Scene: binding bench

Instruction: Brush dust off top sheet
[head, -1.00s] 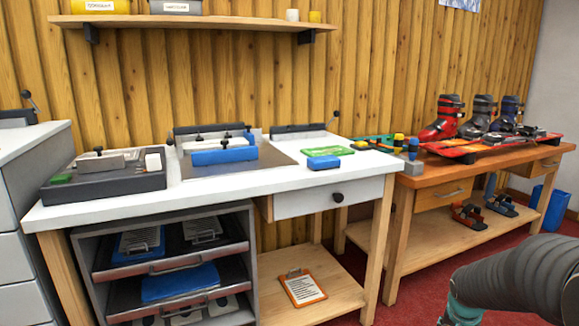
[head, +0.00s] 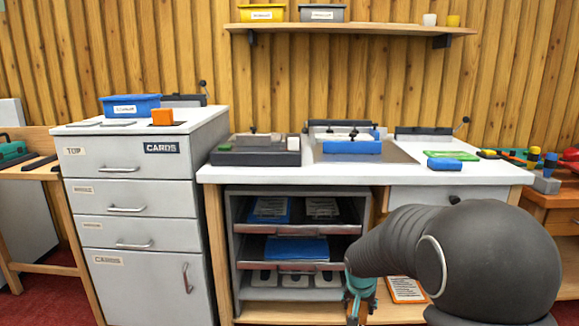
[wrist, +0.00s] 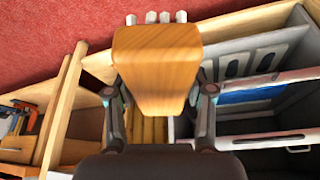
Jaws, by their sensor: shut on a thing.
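My gripper (wrist: 158,98) is shut on a wooden brush (wrist: 157,60) in the wrist view. Its block sits between the two fingers, and pale bristle tufts stick out at its far end. In the head view my arm reaches low in front of the bench; the brush is not visible there. Which sheet is the top sheet is not clear. Flat grey sheets (head: 101,124) lie on the drawer cabinet (head: 139,200). On the white bench (head: 280,173) a grey plate (head: 398,154) carries a blue bar (head: 351,147). Dust is too small to tell.
A dark grey tray (head: 254,157) stands at the bench's left. A blue block (head: 444,164) and a green pad (head: 452,155) lie at its right. A blue bin (head: 130,106) and an orange block (head: 162,117) stand on the cabinet. The open shelf unit (head: 232,240) is beneath the bench.

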